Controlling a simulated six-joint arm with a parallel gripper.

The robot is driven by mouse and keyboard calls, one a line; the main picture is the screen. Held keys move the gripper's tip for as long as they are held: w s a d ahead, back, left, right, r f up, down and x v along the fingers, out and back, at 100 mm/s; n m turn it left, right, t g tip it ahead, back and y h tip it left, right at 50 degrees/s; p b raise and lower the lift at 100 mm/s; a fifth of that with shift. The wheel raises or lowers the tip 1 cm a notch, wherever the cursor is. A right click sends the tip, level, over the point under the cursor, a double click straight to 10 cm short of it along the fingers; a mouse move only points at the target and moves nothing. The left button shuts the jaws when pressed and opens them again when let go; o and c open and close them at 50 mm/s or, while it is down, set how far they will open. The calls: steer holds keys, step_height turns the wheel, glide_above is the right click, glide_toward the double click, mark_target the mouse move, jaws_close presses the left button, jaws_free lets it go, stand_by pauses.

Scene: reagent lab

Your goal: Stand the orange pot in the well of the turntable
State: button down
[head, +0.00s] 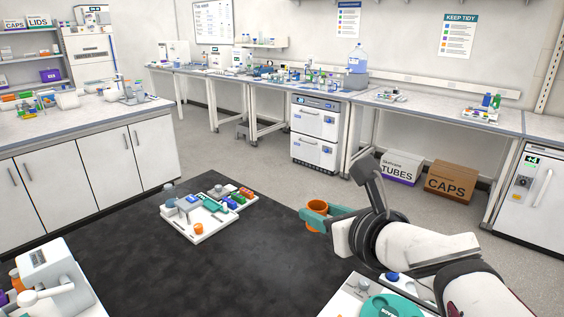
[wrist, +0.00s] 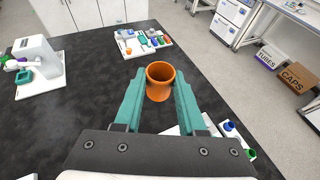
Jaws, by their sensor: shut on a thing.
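The orange pot (head: 317,207) is an open-topped, waisted cup. My gripper (head: 312,218) is shut on it with teal fingers, one on each side, and holds it upright above the dark mat. In the wrist view the pot (wrist: 160,82) sits between the fingertips, and I can see into its empty mouth. A teal disc on a white base, which looks like the turntable (head: 378,306), is at the bottom edge of the head view, below my arm. It is cut off by the frame, and whether its well shows I cannot tell.
A white tray (head: 180,228) with small coloured items stands at the back of the black-topped table (head: 230,268). A white device (head: 45,268) stands at the left. A blue knob (head: 392,276) is beside the teal disc. The table's middle is clear.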

steer(key=shift+w+f, duration=0.1)
steer(key=shift+w, duration=0.15)
steer(key=w+d+f+m+h, duration=0.1)
steer(key=w+d+f, duration=0.3)
steer(key=d+f, duration=0.3)
steer(key=w+d+f+m+h, duration=0.2)
steer(key=w+d+f, duration=0.35)
steer(key=f, duration=0.25)
steer(key=s+d+f+m+h, duration=0.1)
steer(key=s+d+f+h, duration=0.1)
steer(key=d+f, duration=0.3)
steer(key=s+d+f+m+h, duration=0.2)
steer(key=s+d+f, duration=0.1)
steer(key=d+f, duration=0.2)
steer(key=s+d+f+m+h, duration=0.2)
steer(key=s+d+f, duration=0.1)
steer(key=d+f, duration=0.2)
steer(key=shift+d+f+g, duration=0.15)
steer(key=shift+d+f, duration=0.05)
steer(key=shift+f, duration=0.45)
steer(key=shift+d+f+g, duration=0.15)
steer(key=shift+d+f, duration=0.05)
steer(key=shift+f, duration=2)
steer(key=shift+f+m+h, duration=0.25)
steer(key=shift+m+h, duration=0.05)
steer(key=shift+h, duration=0.1)
steer(key=shift+f, duration=0.4)
steer(key=shift+f, duration=0.25)
